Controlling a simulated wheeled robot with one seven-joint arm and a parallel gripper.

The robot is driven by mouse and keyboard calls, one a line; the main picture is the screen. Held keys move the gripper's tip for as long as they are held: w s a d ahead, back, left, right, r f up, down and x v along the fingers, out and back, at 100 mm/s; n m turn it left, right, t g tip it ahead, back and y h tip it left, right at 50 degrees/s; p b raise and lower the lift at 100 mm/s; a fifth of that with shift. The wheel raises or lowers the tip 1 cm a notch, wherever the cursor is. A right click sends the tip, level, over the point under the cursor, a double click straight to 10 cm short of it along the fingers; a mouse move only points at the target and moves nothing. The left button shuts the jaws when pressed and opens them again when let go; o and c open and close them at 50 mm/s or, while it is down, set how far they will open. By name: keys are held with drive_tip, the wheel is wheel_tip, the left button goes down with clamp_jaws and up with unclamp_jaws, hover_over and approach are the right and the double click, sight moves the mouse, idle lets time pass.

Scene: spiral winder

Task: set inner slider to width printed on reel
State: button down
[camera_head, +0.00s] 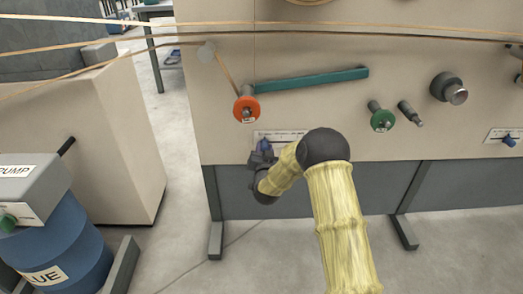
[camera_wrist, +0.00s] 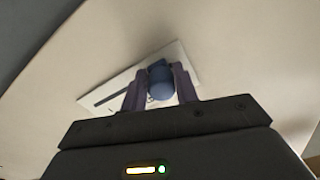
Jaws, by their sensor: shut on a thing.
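The slider's blue knob (camera_wrist: 159,82) stands out from a white scale plate (camera_wrist: 112,93) with a dark slot. My gripper (camera_wrist: 159,88) is shut on the knob, one finger on each side. In the head view the blue knob (camera_head: 265,145) sits at the lower left of the beige panel, with my gripper (camera_head: 263,155) at it from below. An orange reel (camera_head: 246,109) with a small white label is just above; the label cannot be read.
A teal bar (camera_head: 312,79), a green reel (camera_head: 382,119) and dark knobs (camera_head: 452,89) stick out from the panel. A second slider plate (camera_head: 504,136) is at the far right. A blue glue drum (camera_head: 62,245) with a pump stands lower left. Tan strands cross above.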

drive_tip(key=shift+s+a, duration=0.1)
drive_tip(key=shift+a, duration=0.3)
drive_tip(key=c, duration=1.1)
unclamp_jaws()
drive_tip(key=shift+a, duration=0.1)
drive_tip(key=shift+c, duration=0.2)
drive_tip(key=shift+d, duration=0.2)
drive_tip(key=shift+s, duration=0.15)
drive_tip(key=s+p, duration=0.5)
drive_tip(key=s, duration=1.2)
drive_tip(key=shift+d, duration=0.35)
